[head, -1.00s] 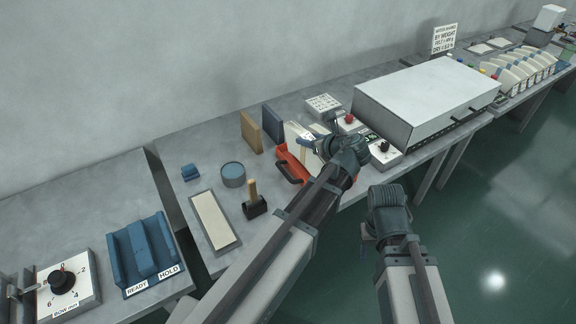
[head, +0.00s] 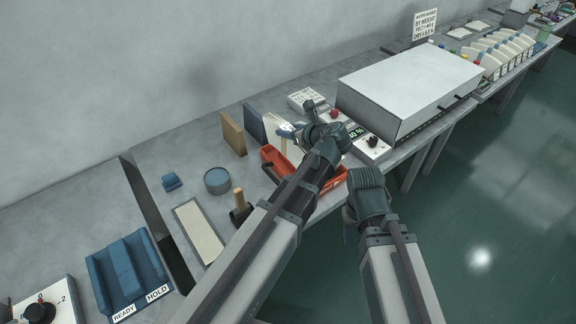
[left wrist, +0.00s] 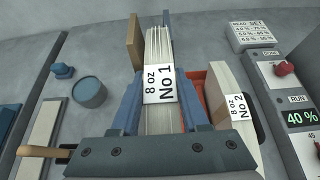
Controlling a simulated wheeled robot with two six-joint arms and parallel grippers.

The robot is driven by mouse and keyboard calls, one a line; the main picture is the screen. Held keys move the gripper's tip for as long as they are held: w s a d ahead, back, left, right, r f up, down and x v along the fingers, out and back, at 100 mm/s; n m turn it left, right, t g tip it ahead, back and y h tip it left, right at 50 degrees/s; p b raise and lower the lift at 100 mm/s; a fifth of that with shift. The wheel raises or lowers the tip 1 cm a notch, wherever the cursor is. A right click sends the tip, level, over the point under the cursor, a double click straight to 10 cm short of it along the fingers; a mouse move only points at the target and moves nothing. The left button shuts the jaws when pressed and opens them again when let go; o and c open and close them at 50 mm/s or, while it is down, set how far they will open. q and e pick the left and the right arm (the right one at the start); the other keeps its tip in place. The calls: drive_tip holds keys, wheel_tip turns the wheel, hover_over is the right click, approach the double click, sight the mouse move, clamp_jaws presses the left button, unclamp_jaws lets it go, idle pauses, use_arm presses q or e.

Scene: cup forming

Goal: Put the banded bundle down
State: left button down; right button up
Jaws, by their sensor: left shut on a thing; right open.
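The banded bundle (left wrist: 158,55), a stack of white sheets with a band reading "8 oz No 1", stands upright between the two blue fingers of my left gripper (left wrist: 160,100), which is shut on it. In the head view the bundle (head: 284,127) shows only in part, beside the dark blue board; my left gripper (head: 298,122) hides the rest. I cannot tell whether its lower edge touches the bench. A second bundle (left wrist: 229,92), marked "8 oz No 2", stands to its right in the left wrist view. My right gripper (head: 349,232) is open and empty, in front of the bench.
A brown board (head: 232,134) and a dark blue board (head: 254,126) stand just left of the bundle. A red tray (head: 272,154) lies partly under my left arm. A control box (head: 372,147) and a large white-topped box (head: 410,80) are to the right. A blue round tin (head: 217,181) stands left.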

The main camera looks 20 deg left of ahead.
sight(288, 153)
use_arm(q)
wheel_tip(288, 153, down, 6)
drive_tip(key=b, duration=0.5)
wheel_tip(288, 153, down, 4)
drive_tip(key=b, duration=0.4)
drive_tip(key=shift+r, duration=0.25)
drive_tip(key=shift+f, duration=0.1)
drive_tip(key=shift+f+b, duration=0.15)
drive_tip(key=shift+b, duration=0.15)
drive_tip(key=shift+c, duration=2)
unclamp_jaws()
